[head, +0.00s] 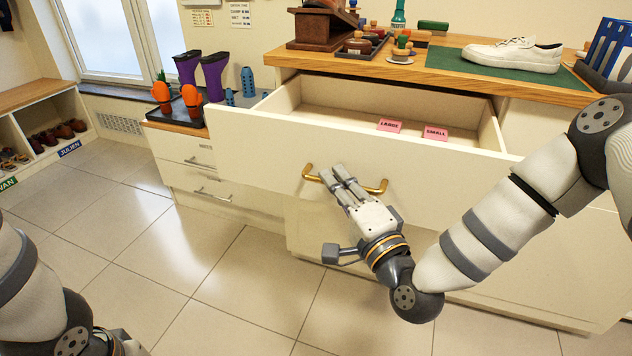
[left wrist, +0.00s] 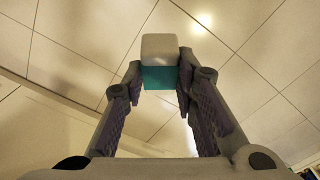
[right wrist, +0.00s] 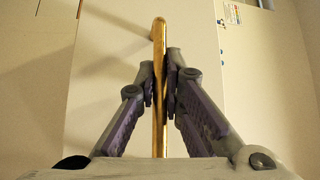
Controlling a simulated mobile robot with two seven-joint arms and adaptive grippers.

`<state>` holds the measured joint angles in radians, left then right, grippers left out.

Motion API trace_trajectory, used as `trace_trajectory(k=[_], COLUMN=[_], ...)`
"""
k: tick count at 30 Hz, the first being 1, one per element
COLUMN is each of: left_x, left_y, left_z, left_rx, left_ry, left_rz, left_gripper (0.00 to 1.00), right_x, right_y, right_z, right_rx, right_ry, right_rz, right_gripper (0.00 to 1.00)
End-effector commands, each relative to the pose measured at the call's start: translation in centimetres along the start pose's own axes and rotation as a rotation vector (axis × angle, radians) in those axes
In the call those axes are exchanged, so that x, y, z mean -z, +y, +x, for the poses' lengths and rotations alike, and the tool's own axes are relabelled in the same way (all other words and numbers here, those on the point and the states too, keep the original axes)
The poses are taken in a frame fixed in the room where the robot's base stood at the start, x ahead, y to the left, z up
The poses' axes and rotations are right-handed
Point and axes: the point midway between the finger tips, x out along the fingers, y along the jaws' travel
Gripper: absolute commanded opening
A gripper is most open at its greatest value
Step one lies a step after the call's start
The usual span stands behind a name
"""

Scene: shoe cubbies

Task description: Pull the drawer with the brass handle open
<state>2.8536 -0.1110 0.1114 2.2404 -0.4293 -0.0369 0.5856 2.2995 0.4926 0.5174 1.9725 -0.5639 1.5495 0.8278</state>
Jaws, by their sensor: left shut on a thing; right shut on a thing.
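The wide cream drawer (head: 250,143) under the wooden counter stands pulled out, its inside visible from above. Pink cards marked LARGE (head: 390,125) and SMALL (head: 435,133) lie in it. The brass handle (head: 378,188) is on its front. My right gripper (head: 343,172) is shut on the brass handle, which also runs between the fingers in the right wrist view (right wrist: 159,60). My left gripper (left wrist: 160,78) is shut on a small white and teal block (left wrist: 159,48), held over the tiled floor. In the head view, the left arm is at the lower left and its fingertips are not visible.
The counter (head: 460,82) holds a white shoe (head: 512,55) on a green mat, a tray of brushes and a wooden box (head: 322,25). A lower cabinet (head: 185,165) with boots and orange shoe trees stands left. Floor (head: 160,240) is clear in front.

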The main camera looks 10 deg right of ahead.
Motion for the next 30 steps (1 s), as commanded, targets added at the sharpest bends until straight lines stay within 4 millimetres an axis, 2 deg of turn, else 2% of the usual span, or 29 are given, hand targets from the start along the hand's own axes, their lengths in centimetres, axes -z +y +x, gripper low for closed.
trace_trajectory(k=[3, 4, 6, 7, 17, 20, 27, 30], left_x=[0.0, 0.0, 0.0, 0.0, 0.0, 0.0, 0.0, 0.0], left_y=[0.0, 0.0, 0.0, 0.0, 0.0, 0.0, 0.0, 0.0], left_z=[0.0, 0.0, 0.0, 0.0, 0.0, 0.0, 0.0, 0.0], left_rx=[0.0, 0.0, 0.0, 0.0, 0.0, 0.0, 0.0, 0.0], left_ry=[0.0, 0.0, 0.0, 0.0, 0.0, 0.0, 0.0, 0.0], left_rz=[0.0, 0.0, 0.0, 0.0, 0.0, 0.0, 0.0, 0.0], left_gripper=[0.0, 0.0, 0.0, 0.0, 0.0, 0.0, 0.0, 0.0], right_x=[0.1, 0.1, 0.1, 0.1, 0.1, 0.0, 0.0, 0.0], right_y=[0.1, 0.1, 0.1, 0.1, 0.1, 0.1, 0.2, 0.1], right_z=[0.0, 0.0, 0.0, 0.0, -0.5, -2.5, -9.0, -10.8], right_rx=[-0.003, -0.003, -0.003, -0.002, -0.003, -0.006, -0.007, -0.006], right_ry=[0.001, 0.001, 0.001, 0.001, 0.001, 0.0, 0.0, 0.001], right_rz=[-0.002, -0.002, -0.002, -0.002, -0.001, 0.001, 0.001, 0.0], right_gripper=[0.0, 0.11, 0.27, 0.3, 0.3, 0.3, 0.3, 0.3])
